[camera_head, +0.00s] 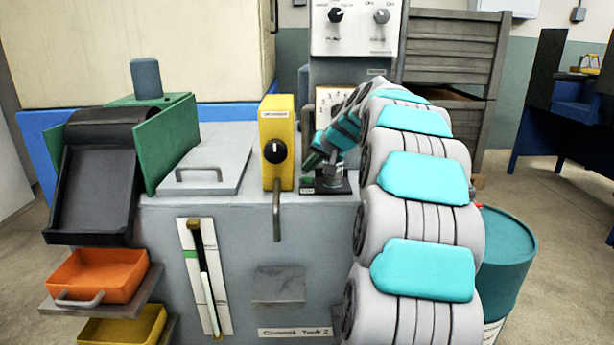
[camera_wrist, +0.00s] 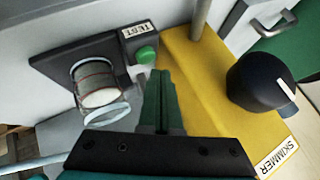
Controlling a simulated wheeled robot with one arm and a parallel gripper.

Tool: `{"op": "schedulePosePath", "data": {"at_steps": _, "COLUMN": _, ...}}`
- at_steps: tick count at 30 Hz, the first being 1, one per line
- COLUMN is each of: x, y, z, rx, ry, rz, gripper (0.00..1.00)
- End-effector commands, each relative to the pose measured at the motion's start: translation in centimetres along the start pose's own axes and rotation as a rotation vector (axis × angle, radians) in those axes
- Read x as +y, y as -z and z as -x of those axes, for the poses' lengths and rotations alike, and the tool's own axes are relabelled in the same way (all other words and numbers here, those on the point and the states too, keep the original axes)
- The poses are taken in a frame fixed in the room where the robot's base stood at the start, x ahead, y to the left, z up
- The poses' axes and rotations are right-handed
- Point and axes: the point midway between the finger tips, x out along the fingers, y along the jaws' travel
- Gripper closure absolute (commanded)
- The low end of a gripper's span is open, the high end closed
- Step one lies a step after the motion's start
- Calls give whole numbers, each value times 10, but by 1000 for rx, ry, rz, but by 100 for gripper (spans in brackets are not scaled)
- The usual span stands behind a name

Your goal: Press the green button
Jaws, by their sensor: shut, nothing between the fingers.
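The green button (camera_wrist: 147,54) is a small round cap beside a TEST label (camera_wrist: 138,30) on a dark base plate (camera_wrist: 50,64). It also shows small in the head view (camera_head: 307,180), left of a small jar. My gripper (camera_wrist: 161,73) is shut and empty, its green fingertips just below and right of the button in the wrist view. I cannot tell whether they touch it; a small gap seems to show. In the head view my gripper (camera_head: 315,157) is above the button, beside the yellow box.
A clear jar (camera_wrist: 100,86) stands on the same plate, close to my fingers. The yellow SKIMMER box (camera_wrist: 205,75) with a black knob (camera_wrist: 258,82) is on the other side. A grey lid (camera_head: 200,160) with a handle lies left of the box. A teal drum (camera_head: 505,245) stands at the right.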

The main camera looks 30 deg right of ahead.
Motion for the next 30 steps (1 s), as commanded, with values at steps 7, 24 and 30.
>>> {"op": "schedulePosePath", "data": {"at_steps": 7, "x": 0, "y": 0, "z": 0, "rx": -1, "ry": 0, "rz": 0, "gripper": 100}}
{"op": "schedulePosePath", "data": {"at_steps": 24, "x": -20, "y": 19, "z": 26, "rx": -4, "ry": 1, "rz": 0, "gripper": 100}}
{"op": "schedulePosePath", "data": {"at_steps": 30, "x": -26, "y": 25, "z": 35, "rx": -3, "ry": 1, "rz": 0, "gripper": 100}}
